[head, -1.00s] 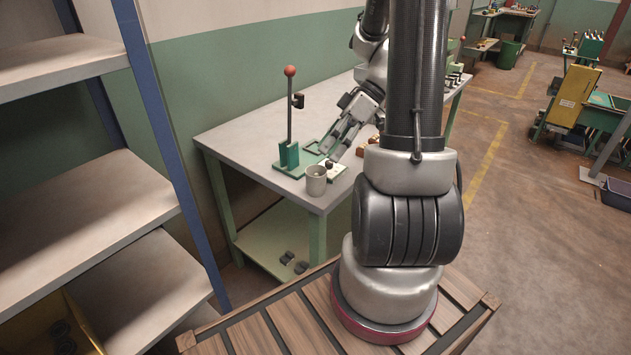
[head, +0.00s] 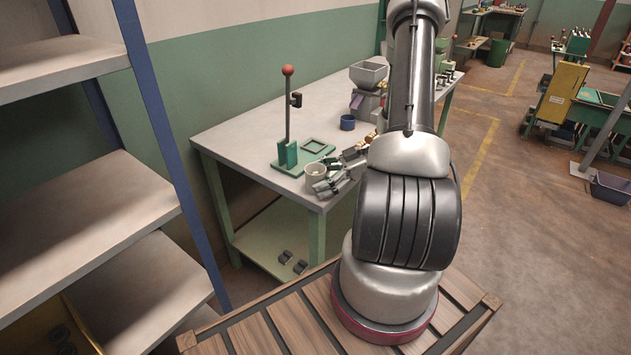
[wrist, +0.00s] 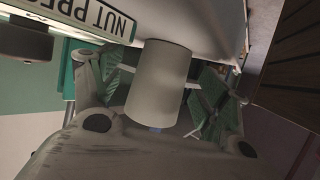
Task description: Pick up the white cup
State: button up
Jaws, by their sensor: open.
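The white cup (head: 315,173) stands upright on the table near its front corner, beside the green press base. In the wrist view the cup (wrist: 160,83) fills the middle, between the two green-padded fingers of my gripper (wrist: 158,93). In the head view my gripper (head: 332,182) is low at the cup's right side and covers part of it. The fingers are open, with a gap visible on each side of the cup in the wrist view. I cannot tell whether either finger touches it.
The press (head: 288,150) with a red-knobbed lever stands just behind the cup. A blue cup (head: 348,122) and a grey hopper (head: 368,75) are farther back on the table (head: 235,143). A shelf rack (head: 90,210) stands at the left. A "NUT PRESS" sign (wrist: 75,20) is close in the wrist view.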

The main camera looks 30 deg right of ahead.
jog(key=shift+w+a+f, duration=0.25)
jog(key=shift+a, duration=0.3)
jog(key=c, duration=1.1)
jog(key=shift+c, duration=0.2)
jog(key=shift+r, duration=0.1)
